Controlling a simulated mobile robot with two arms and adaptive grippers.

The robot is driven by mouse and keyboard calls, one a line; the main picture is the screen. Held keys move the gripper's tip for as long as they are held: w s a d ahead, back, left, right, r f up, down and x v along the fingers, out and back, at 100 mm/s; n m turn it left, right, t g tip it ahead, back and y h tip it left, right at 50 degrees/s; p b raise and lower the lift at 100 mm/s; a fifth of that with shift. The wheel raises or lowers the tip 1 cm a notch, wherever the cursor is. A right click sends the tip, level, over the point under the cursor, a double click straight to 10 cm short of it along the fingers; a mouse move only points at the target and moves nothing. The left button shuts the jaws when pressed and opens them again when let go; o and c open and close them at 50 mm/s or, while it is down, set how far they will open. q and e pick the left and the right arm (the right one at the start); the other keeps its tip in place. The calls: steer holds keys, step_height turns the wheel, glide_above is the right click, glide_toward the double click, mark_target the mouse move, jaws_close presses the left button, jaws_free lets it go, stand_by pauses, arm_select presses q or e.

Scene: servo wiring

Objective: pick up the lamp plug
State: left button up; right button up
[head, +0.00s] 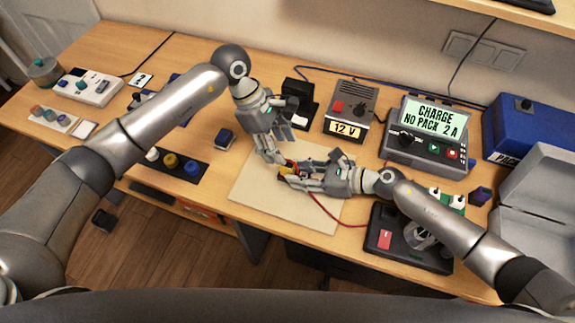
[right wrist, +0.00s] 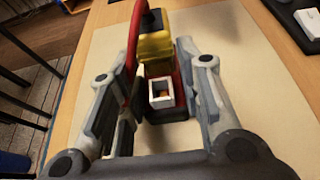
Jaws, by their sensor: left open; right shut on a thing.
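A yellow, red and black plug (right wrist: 155,62) with a white square opening sits between the fingers of my right gripper (right wrist: 148,85). A red cable (right wrist: 133,35) runs along it. I cannot tell for sure that this is the lamp plug. In the head view my right gripper (head: 285,174) is shut on it low over the cream mat (head: 250,193), and its fingers hide much of it. My left gripper (head: 278,151) is open, with its fingertips pointing down just behind and left of the plug. The red cable (head: 325,209) curves right towards a black board (head: 385,245).
A 12 V box (head: 352,108) and a charger reading "NO PACK" (head: 430,135) stand behind the mat. A blue case (head: 530,130) and an open grey case (head: 540,190) are at the right. A row of knobs (head: 172,161) lies left. The mat's front left is clear.

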mark_target(288, 164)
arm_select(q)
steer(key=x, duration=0.6)
steer(key=shift+f, duration=0.25)
steer(key=shift+c, duration=0.3)
steer(key=c, duration=1)
steer(key=shift+c, duration=0.2)
steer(key=shift+r, duration=0.1)
step_height(288, 164, up, 10)
